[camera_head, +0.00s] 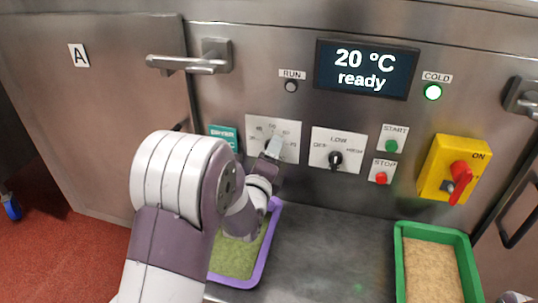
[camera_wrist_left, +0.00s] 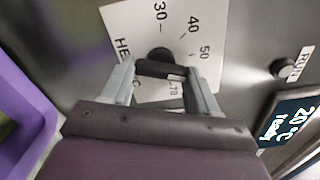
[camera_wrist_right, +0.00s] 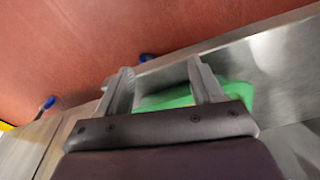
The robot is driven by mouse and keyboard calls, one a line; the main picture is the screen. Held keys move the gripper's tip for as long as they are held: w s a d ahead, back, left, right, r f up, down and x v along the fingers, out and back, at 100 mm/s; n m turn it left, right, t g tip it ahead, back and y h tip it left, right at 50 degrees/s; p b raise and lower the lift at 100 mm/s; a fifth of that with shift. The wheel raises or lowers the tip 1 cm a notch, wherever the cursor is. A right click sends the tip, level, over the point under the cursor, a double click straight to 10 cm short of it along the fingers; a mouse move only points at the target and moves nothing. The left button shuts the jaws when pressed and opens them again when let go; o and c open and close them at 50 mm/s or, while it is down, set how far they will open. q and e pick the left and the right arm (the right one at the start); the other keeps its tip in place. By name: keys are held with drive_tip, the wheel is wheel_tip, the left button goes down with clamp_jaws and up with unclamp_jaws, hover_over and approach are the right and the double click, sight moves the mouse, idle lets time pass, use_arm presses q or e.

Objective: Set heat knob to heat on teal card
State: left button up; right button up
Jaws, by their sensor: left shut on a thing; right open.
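The heat knob (camera_wrist_left: 160,68) is a dark knob on a white dial plate (camera_head: 289,130) with temperature numbers and a partly hidden label starting "HE". My left gripper (camera_wrist_left: 163,85) is shut on the knob, one finger on each side; in the head view it (camera_head: 272,150) covers most of the dial. The knob's pointer setting cannot be read clearly. The teal card (camera_head: 223,132) is on the panel left of the dial, its lower part hidden by my left arm and its writing too small to read. My right gripper (camera_wrist_right: 162,92) is open and empty.
The display (camera_head: 366,69) reads 20 °C ready, and the COLD lamp (camera_head: 433,92) is lit. An OFF-LOW-HIGH knob (camera_head: 336,158), START (camera_head: 392,146) and STOP (camera_head: 381,178) buttons and a red switch (camera_head: 461,175) are to the right. Purple (camera_head: 273,225) and green (camera_head: 399,250) trays stand below.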

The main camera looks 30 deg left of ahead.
use_arm(q)
drive_tip(key=m+b, duration=0.1)
drive_tip(key=m, duration=0.3)
drive_tip(key=s+m+b, duration=0.1)
drive_tip(key=m+b, duration=0.1)
drive_tip(key=m, duration=0.2)
drive_tip(key=m+b, duration=0.1)
drive_tip(key=m, duration=0.3)
drive_tip(key=shift+s+a+b, duration=0.15)
drive_tip(key=shift+a+b, duration=0.15)
drive_tip(key=shift+b, duration=0.05)
drive_tip(key=o, duration=1.1)
drive_tip(key=shift+s+a+f, duration=0.1)
drive_tip(key=shift+a, duration=0.05)
drive_tip(key=shift+o, duration=0.2)
drive_tip(key=v, duration=0.4)
drive_tip(key=shift+s+d+f+p, duration=0.15)
drive_tip(key=shift+s+d+p, duration=0.05)
drive_tip(key=shift+s+p, duration=0.1)
drive_tip(key=shift+w, duration=0.1)
